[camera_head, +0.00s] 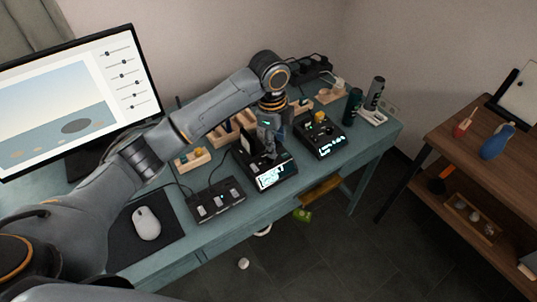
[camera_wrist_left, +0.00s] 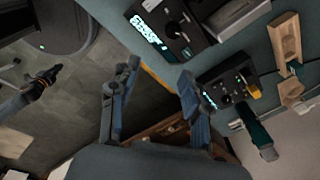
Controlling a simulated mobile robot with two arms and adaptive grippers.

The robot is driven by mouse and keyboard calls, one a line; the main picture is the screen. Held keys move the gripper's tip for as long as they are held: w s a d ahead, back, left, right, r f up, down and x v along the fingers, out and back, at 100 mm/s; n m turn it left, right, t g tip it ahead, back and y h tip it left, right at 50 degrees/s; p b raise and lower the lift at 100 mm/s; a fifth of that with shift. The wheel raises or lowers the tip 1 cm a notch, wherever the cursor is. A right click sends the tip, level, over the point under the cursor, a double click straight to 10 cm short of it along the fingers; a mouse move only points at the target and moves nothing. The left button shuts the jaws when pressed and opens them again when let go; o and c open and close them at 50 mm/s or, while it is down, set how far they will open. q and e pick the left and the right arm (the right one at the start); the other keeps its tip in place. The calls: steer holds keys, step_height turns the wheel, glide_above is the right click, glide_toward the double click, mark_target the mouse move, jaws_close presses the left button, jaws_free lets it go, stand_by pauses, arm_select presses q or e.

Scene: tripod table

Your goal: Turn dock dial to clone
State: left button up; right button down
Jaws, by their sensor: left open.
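A black device with a lit screen (camera_head: 275,174) stands on the teal desk (camera_head: 215,245), and a second black device with a lit screen and a yellow block (camera_head: 322,138) stands to its right. Both show in the left wrist view, the first with a dark knob-like part (camera_wrist_left: 176,28), the second with small controls (camera_wrist_left: 226,90). I cannot tell for sure which is the dock; no dial label is readable. My left gripper (camera_head: 268,146) is over the back of the first device, partly hiding it. Its fingers (camera_wrist_left: 159,72) are apart with nothing between them. A grey arm end at the wrist view's left looks like my right one; its jaws are unclear.
A flat black box with switches (camera_head: 216,199) and a mouse (camera_head: 146,223) lie left of the devices. Wooden holders (camera_head: 192,159), dark bottles (camera_head: 374,93) and a power strip (camera_head: 315,68) crowd the desk's back. A monitor (camera_head: 70,95) stands left, a wooden shelf (camera_head: 480,150) right.

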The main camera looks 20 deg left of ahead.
arm_select(q)
steer(key=m, duration=0.1)
glide_toward(270, 159)
steer(key=shift+y, duration=0.3)
steer(key=f, duration=0.5)
steer(key=f+p, duration=0.1)
steer(key=f, duration=0.2)
steer(key=shift+w+d, duration=0.3)
steer(key=shift+d, duration=0.1)
jaws_close()
